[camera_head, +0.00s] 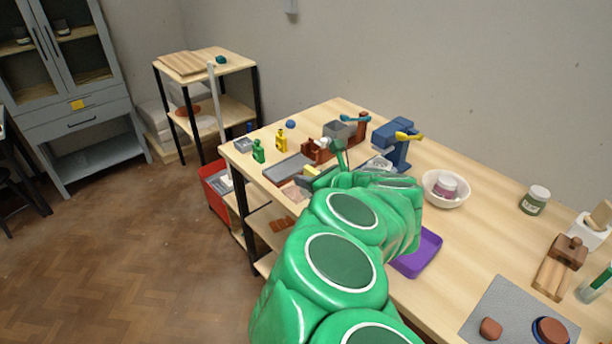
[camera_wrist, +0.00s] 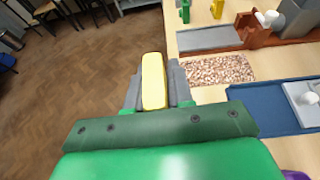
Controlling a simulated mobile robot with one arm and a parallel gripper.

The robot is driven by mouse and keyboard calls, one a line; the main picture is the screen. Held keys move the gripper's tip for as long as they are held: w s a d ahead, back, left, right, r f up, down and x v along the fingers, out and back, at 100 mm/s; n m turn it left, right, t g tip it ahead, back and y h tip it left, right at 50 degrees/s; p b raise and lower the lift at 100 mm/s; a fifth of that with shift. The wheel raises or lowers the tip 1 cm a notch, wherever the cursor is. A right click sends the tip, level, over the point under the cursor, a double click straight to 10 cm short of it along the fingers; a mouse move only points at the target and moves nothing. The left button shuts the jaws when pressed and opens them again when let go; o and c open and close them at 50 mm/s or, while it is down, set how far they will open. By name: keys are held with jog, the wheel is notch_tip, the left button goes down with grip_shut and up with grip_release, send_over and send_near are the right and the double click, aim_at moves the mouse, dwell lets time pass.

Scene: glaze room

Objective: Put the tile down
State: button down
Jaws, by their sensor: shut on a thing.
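My gripper (camera_wrist: 155,88) is shut on a yellow, rounded, elongated tile (camera_wrist: 153,80), which stands between the grey fingers. In the wrist view the tile appears against the floor, just left of the table's front edge. In the head view a little of the yellow tile (camera_head: 311,170) shows beyond my green arm, which hides most of the gripper. A speckled pinkish-brown mat (camera_wrist: 217,70) lies on the table right of the gripper; part of it also shows in the head view (camera_head: 291,190). The height of the tile above the table is hard to tell.
A brown device with a grey tray (camera_wrist: 205,38) stands beyond the mat. A blue-based device (camera_wrist: 270,105) is to its right. A purple tray (camera_head: 420,254) lies beside my arm.

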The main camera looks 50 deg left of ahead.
jog(key=shift+s+d+r, duration=0.1)
jog(key=shift+d+r, duration=0.05)
jog(key=shift+d, duration=0.2)
